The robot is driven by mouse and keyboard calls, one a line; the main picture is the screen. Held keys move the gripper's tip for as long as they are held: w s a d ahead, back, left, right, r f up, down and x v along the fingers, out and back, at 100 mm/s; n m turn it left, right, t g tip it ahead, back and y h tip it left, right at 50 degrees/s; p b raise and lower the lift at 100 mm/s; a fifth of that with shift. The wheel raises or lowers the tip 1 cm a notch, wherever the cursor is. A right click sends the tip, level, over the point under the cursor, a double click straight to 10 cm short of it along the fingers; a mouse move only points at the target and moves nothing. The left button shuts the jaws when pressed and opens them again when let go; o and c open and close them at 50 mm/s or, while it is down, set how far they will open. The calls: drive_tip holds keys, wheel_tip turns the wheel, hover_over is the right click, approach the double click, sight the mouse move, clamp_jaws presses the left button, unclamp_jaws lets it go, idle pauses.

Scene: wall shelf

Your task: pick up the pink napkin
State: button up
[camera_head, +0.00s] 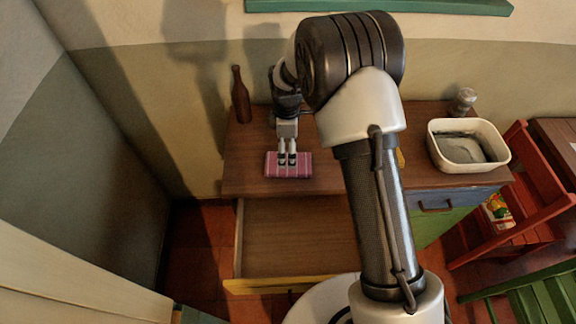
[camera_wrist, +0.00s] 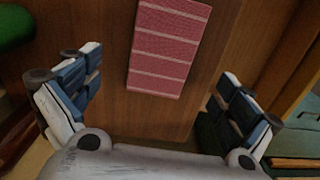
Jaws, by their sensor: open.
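The pink napkin (camera_head: 303,172) lies folded flat on the wooden cabinet top near its front edge. It has thin pale stripes and shows in the wrist view (camera_wrist: 168,48) at the top centre. My gripper (camera_head: 287,160) is above the napkin in the head view and hides part of it. In the wrist view my gripper (camera_wrist: 160,100) is open, with its fingers spread wide on either side and nothing between them. The napkin lies between and beyond the fingers, and I see no contact.
A brown bottle (camera_head: 240,96) stands at the back left of the cabinet top (camera_head: 240,175). A cream basin (camera_head: 448,160) and a glass shaker (camera_head: 463,101) are at the right. An empty drawer (camera_head: 290,235) is pulled out below. A red chair (camera_head: 520,200) stands at the right.

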sight(303, 169)
drive_tip(key=shift+s+d+f+b, duration=0.1)
drive_tip(key=shift+f+b, duration=0.85)
drive_tip(key=shift+f, duration=2.1)
drive_tip(key=shift+c, duration=0.2)
drive_tip(key=c, duration=1)
drive_tip(key=shift+r, duration=0.15)
